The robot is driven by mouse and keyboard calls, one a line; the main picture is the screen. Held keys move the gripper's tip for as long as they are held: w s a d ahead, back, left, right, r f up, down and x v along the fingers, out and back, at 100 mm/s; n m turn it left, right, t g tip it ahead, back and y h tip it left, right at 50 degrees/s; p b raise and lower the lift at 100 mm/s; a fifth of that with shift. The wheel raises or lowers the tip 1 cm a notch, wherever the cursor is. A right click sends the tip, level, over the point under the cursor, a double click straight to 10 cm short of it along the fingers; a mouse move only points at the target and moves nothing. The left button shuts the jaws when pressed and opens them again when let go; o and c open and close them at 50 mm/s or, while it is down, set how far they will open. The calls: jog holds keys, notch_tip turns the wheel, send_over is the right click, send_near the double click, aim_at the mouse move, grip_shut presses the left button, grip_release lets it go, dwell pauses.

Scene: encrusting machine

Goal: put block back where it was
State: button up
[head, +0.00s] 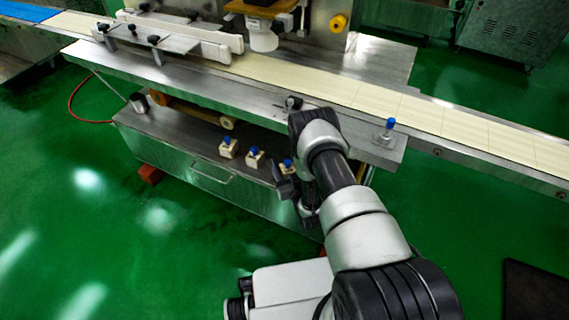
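Several small pieces with blue tops are in the head view. A white block with a blue top (228,148) stands on the lower metal shelf, and a second white block (254,158) stands to its right. A third blue-topped block (287,165) is further right, partly hidden by my gripper. A blue-topped piece on a pale base (386,134) stands on the upper metal ledge at the right. My gripper (286,187) is dark and low beside the third block. Its fingers are too small and dark to tell whether they are open or touching the block.
The drawer handle (212,178) projects from the cabinet front. A red block (150,174) lies at the cabinet's lower left. The green floor is open at left.

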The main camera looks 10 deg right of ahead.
jog(key=shift+r, duration=0.1)
jog(key=shift+s+r, duration=0.1)
jog(key=shift+s, duration=0.2)
jog(key=p+v, duration=0.3)
jog(key=v, duration=0.8)
jog(key=shift+s+d, duration=0.1)
jog(key=shift+s, duration=0.15)
